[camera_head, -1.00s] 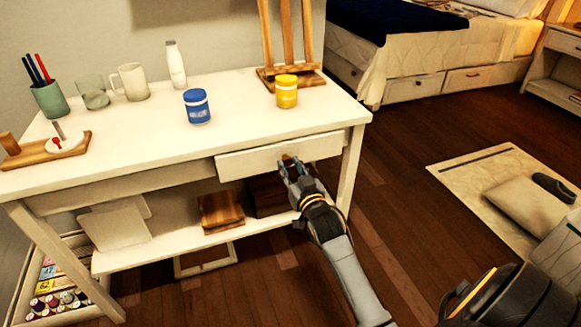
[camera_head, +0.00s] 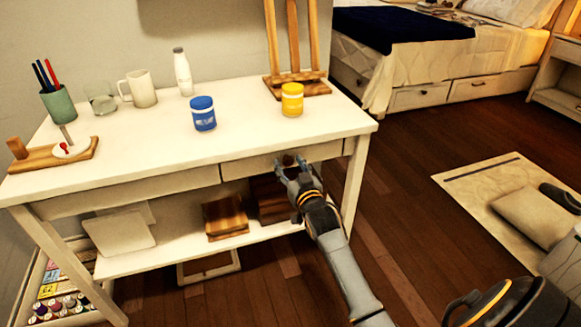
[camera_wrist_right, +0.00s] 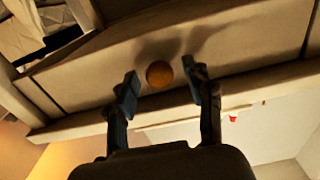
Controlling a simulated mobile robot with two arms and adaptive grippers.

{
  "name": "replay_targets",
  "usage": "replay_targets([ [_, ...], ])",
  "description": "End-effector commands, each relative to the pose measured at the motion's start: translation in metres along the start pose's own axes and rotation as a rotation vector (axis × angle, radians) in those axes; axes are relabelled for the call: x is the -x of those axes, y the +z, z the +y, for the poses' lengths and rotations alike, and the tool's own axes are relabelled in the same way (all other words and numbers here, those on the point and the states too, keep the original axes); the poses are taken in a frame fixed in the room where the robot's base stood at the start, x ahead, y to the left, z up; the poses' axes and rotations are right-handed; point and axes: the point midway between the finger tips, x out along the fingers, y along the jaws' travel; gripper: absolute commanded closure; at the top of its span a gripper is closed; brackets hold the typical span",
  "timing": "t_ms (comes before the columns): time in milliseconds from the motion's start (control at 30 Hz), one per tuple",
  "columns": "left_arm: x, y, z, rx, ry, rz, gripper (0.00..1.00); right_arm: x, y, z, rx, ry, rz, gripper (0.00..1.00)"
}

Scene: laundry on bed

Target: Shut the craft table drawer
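The craft table (camera_head: 150,140) is a white table with a lower shelf. Its drawer front (camera_head: 240,167) lies about flush with the apron, with a thin seam at its left end. The drawer's round wooden knob (camera_head: 288,160) shows just above my right gripper (camera_head: 290,172). In the right wrist view the knob (camera_wrist_right: 159,75) sits between the two spread fingers of the right gripper (camera_wrist_right: 160,88), with gaps on both sides. The fingertips are close to the drawer front (camera_wrist_right: 90,75); contact cannot be told.
The tabletop holds a blue jar (camera_head: 203,113), a yellow jar (camera_head: 292,99), a mug (camera_head: 141,88), a bottle (camera_head: 183,72) and an easel (camera_head: 297,83). Wooden boxes (camera_head: 225,217) sit on the lower shelf.

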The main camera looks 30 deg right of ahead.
Motion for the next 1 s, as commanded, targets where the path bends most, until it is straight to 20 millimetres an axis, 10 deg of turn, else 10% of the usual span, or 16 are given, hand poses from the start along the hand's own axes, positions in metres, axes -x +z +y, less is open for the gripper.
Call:
replay_targets([
  [333,-0.001,0.001,0.001,-0.001,0.001,-0.002,0.17,0.012,0.003,-0.001,-0.001,-0.001,-0.004,0.48],
  [1000,0.000,0.000,0.000,0.000,0.000,0.000,0.17,0.118,0.001,-0.001,-0.001,-0.001,-0.002,0.48],
])
